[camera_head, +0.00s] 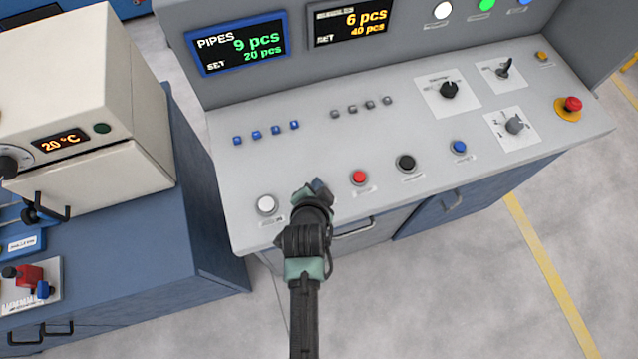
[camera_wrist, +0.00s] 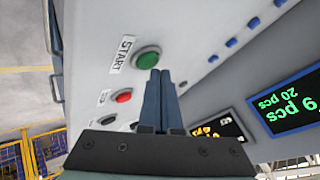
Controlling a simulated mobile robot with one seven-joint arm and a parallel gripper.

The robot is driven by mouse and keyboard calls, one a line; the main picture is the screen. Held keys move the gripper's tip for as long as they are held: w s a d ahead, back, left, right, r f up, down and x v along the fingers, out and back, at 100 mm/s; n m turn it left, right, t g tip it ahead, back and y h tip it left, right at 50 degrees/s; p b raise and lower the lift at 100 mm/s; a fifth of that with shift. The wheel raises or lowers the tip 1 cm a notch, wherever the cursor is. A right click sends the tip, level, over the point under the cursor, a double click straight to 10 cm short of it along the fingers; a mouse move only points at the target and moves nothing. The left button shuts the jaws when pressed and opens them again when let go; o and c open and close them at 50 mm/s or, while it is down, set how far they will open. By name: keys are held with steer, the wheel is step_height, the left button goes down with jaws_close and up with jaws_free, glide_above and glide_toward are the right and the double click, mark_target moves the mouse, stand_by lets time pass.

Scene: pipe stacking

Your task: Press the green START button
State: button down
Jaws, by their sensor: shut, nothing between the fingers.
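The green START button (camera_wrist: 147,57) shows in the wrist view, beside its white START label (camera_wrist: 122,53). My gripper (camera_wrist: 160,75) is shut and empty, and its fingertips appear right at the lower edge of the button. I cannot tell whether they touch it. In the head view my gripper (camera_head: 318,186) is over the front part of the console (camera_head: 250,180), between the white button (camera_head: 266,205) and the red button (camera_head: 359,177). My arm hides the green button there.
A black button (camera_head: 405,163) and a blue button (camera_head: 459,147) continue the row. A red emergency stop (camera_head: 572,104) sits at the console's right end. Displays (camera_head: 238,45) stand on the back panel. A beige oven-like box (camera_head: 80,110) is at left.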

steer(key=shift+r, duration=0.3)
step_height(320, 180, up, 5)
steer(key=p, duration=0.4)
steer(key=shift+p, duration=0.3)
steer(key=shift+w, duration=0.1)
stand_by(0.6)
